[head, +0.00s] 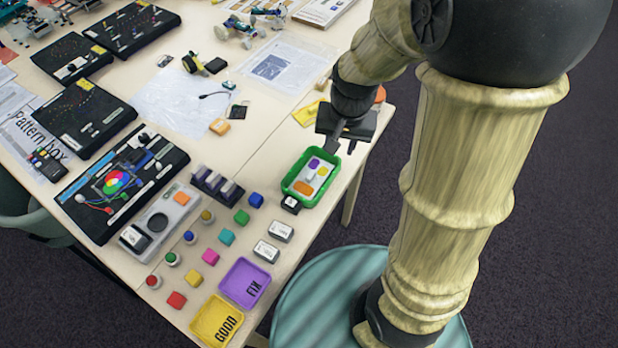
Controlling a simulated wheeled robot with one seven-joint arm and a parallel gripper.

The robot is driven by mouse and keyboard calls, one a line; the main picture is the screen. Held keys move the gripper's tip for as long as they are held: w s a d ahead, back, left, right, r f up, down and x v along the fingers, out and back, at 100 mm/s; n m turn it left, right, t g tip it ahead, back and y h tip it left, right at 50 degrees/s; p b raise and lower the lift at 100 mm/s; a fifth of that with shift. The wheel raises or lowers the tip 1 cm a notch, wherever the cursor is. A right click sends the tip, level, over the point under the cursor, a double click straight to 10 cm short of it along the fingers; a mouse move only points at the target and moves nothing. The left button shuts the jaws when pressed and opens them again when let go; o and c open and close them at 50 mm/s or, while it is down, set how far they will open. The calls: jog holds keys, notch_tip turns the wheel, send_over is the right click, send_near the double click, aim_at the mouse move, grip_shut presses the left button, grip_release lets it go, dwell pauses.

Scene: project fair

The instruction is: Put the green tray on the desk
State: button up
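The green tray (310,202) is at the desk's right edge, with purple, yellow, orange and white pieces inside. My gripper (341,146) reaches down from the upper right to the tray's far right rim. Its dark fingers are at or very near that rim. I cannot tell whether they close on it or only hover beside it. I also cannot tell whether the tray rests on the desk (258,165) or is slightly above it. My gripper hides part of the desk behind the tray.
A small black block (291,204) sits at the tray's near left corner. White-topped blocks (266,251), a purple tray (245,283) and a yellow tray (217,321) lie nearer. Black project boards (84,117) fill the left. Bare desk shows left of the green tray.

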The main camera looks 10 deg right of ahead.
jog(key=w+a+r+m+g+p, duration=0.1)
jog(key=w+a+m, duration=0.3)
jog(key=a, duration=0.5)
jog(key=w+r, duration=0.1)
jog(key=w, duration=0.1)
jog(key=shift+w+a+p, duration=0.3)
jog(key=shift+w+p, duration=0.05)
jog(key=shift+p, duration=0.05)
jog(key=shift+f, duration=0.15)
jog(key=p, duration=0.1)
send_over(293, 168)
jog(key=f, duration=1.1)
jog(key=shift+w+d+f, duration=0.25)
jog(key=shift+d, duration=0.1)
jog(key=shift+f, duration=0.25)
jog(key=shift+s+a+f+p, duration=0.15)
jog(key=shift+f+p, duration=0.1)
jog(key=shift+f, duration=0.6)
jog(key=shift+w+a+f+p, duration=0.1)
jog(key=shift+f+p, duration=0.15)
jog(key=shift+f, duration=0.65)
jog(key=shift+s+a+f+p, duration=0.15)
jog(key=shift+f+p, duration=0.1)
jog(key=shift+f, duration=0.6)
